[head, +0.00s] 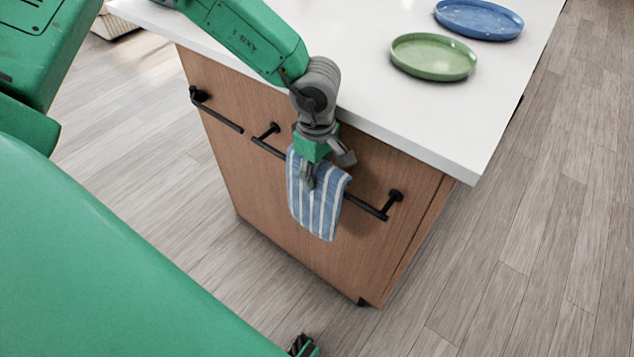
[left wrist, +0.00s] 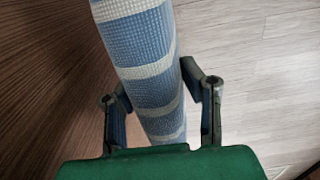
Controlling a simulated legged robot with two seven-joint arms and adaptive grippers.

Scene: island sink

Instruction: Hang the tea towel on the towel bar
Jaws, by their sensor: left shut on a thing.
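The blue and white striped tea towel (head: 325,207) is at the black towel bar (head: 365,207) on the wooden side of the island. It hangs down in front of the bar and hides its middle. Whether it also passes behind the bar is hidden. My left gripper (head: 308,178) points down and is shut on the towel's upper part. In the left wrist view, the towel (left wrist: 145,70) runs between the two fingers of my left gripper (left wrist: 162,100). A small dark and green part of mine shows at the bottom edge of the head view, possibly my right gripper.
A second black bar (head: 218,117) is on the island's side, to the left. The white countertop (head: 400,120) overhangs above the bars. A green plate (head: 433,57) and a blue plate (head: 479,18) lie on it. The wooden floor (head: 520,250) to the right is clear.

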